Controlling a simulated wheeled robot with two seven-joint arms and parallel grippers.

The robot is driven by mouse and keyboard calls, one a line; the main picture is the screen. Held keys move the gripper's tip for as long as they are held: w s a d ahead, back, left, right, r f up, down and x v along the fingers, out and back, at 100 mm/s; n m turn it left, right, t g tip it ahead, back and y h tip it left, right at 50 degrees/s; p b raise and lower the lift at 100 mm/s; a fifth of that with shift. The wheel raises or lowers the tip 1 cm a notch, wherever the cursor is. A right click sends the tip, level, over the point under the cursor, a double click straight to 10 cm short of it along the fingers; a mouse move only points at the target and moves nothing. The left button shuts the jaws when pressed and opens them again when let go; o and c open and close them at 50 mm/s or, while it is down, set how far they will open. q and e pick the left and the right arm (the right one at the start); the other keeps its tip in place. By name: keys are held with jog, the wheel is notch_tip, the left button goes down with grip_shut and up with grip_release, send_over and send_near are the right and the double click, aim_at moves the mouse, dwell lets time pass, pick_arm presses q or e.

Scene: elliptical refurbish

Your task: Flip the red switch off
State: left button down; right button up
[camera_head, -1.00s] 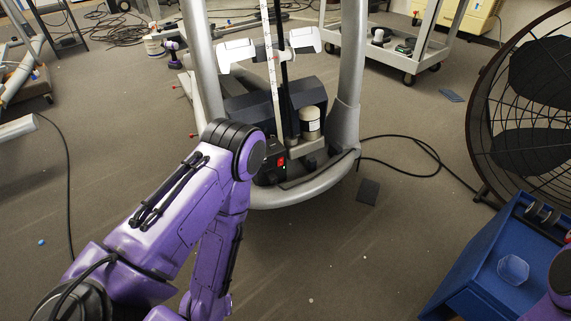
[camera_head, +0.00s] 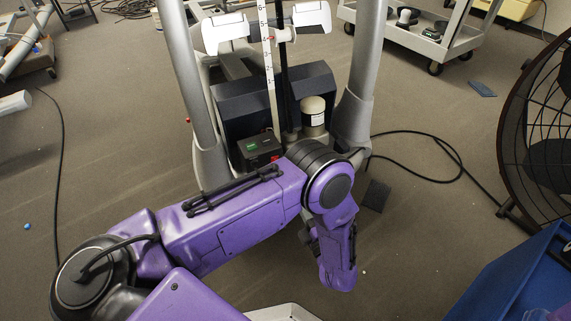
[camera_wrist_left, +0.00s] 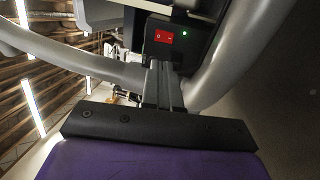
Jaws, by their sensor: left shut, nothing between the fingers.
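The red switch (camera_wrist_left: 164,37) sits on the front of a small black box (camera_wrist_left: 180,22) in the left wrist view, with a lit green light (camera_wrist_left: 184,33) beside it. The same black box (camera_head: 257,150) shows in the head view between the frame's grey posts, but my purple left arm covers most of its front there. My left gripper (camera_wrist_left: 163,66) is shut and empty. Its fingers point at the box, just below the switch in the wrist view; whether they touch it I cannot tell. The left gripper is hidden in the head view. My right gripper is out of view.
Thick grey tubes (camera_wrist_left: 225,60) of the frame curve close around the box and my fingers. A black fan (camera_head: 540,130) and a blue case (camera_head: 520,275) stand at the right. A black cable (camera_head: 440,150) lies on the floor.

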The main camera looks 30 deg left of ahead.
pick_arm(q)
jog(key=b+x, duration=0.3)
jog(key=x, duration=0.6)
jog(key=shift+a+f, duration=0.15)
jog(key=shift+a, duration=0.2)
jog(key=b+x, duration=0.2)
jog(key=x, duration=0.2)
jog(key=shift+w+a+r, duration=0.2)
jog(key=shift+w+a, duration=0.05)
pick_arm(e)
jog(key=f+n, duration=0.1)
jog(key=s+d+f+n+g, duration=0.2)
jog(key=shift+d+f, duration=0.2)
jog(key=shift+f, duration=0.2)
